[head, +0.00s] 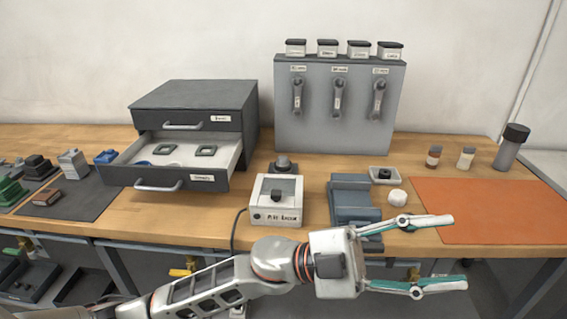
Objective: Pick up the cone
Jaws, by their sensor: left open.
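No thing in the head view can be clearly made out as a cone. A small white rounded lump (397,198) sits on the bench just right of a blue-grey block-shaped device (350,199); its exact shape is too small to tell. My left gripper (457,251) is open and empty, its two fingers spread wide and pointing right, at the bench's front edge. It is in front of the lump and apart from it in the picture. My left arm hides part of the front edge. My right gripper is not in view.
A dark cabinet (195,95) has its lower drawer (205,182) pulled open. A grey panel (340,135) with hanging tools stands behind. An orange mat (490,205) lies clear at right, with small bottles (433,157) and a dark cylinder (511,148) behind it.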

